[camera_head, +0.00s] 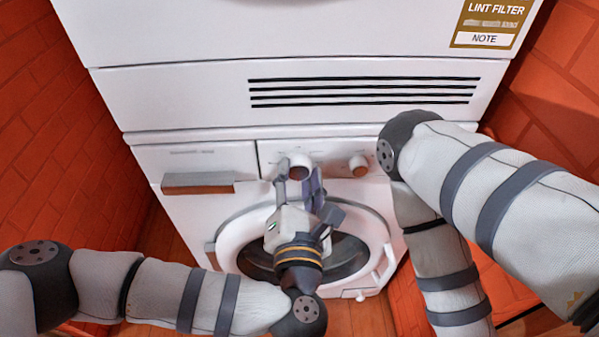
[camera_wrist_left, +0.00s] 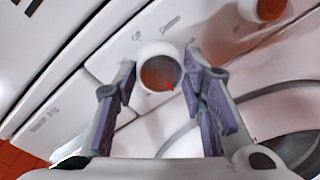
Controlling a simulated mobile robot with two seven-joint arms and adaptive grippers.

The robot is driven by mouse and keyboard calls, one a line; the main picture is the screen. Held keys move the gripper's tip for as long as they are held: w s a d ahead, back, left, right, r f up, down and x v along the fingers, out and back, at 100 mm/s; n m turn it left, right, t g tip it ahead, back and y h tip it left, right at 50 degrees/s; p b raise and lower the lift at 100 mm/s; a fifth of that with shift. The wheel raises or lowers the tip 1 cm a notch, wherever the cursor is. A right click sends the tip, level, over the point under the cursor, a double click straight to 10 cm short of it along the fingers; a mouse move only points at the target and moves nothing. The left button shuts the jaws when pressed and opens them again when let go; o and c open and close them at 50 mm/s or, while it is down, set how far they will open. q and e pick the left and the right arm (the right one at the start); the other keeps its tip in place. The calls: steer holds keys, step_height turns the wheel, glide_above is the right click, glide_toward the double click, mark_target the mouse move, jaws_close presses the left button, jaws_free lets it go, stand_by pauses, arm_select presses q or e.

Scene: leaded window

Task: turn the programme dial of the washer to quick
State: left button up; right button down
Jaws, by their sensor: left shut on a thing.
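The washer (camera_head: 210,210) stands below a stacked machine. Its control panel has a round dial with a white rim and brown face (camera_head: 299,168); it also shows in the left wrist view (camera_wrist_left: 160,72). A small red pointer mark sits at the face's lower right in that view. Printed labels beside the dial are too small to read surely. My left gripper (camera_head: 300,178) is shut on this dial, one finger on each side; its fingers also show in the left wrist view (camera_wrist_left: 161,82). My right gripper is out of view; only my right arm shows.
A second brown-faced knob (camera_head: 358,166) is right of the held dial. A drawer with a brown handle (camera_head: 198,184) is at the panel's left. The round door (camera_head: 232,232) lies below, behind my left gripper. Orange brick walls (camera_head: 60,130) close in both sides.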

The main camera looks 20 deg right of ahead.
arm_select(q)
steer(key=m, duration=0.1)
steer(key=m+p, duration=0.1)
steer(key=m, duration=0.1)
steer(key=m+p, duration=0.1)
steer(key=m, duration=0.1)
steer(key=shift+r+y, duration=0.3)
steer(key=shift+r, duration=0.05)
steer(key=shift+f+m+p, duration=0.15)
steer(key=shift+m+p, duration=0.4)
steer(key=shift+m, duration=0.65)
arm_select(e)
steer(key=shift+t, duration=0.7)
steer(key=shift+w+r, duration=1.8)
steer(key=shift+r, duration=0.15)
arm_select(q)
steer(key=shift+m, duration=0.3)
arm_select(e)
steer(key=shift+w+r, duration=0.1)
arm_select(q)
steer(key=shift+f, duration=0.1)
steer(key=o, duration=1.2)
steer(key=shift+c, duration=0.2)
steer(key=shift+s, duration=0.1)
steer(key=f+v, duration=0.1)
steer(key=v, duration=1)
steer(key=shift+s+r, duration=0.45)
steer(key=shift+r, duration=0.05)
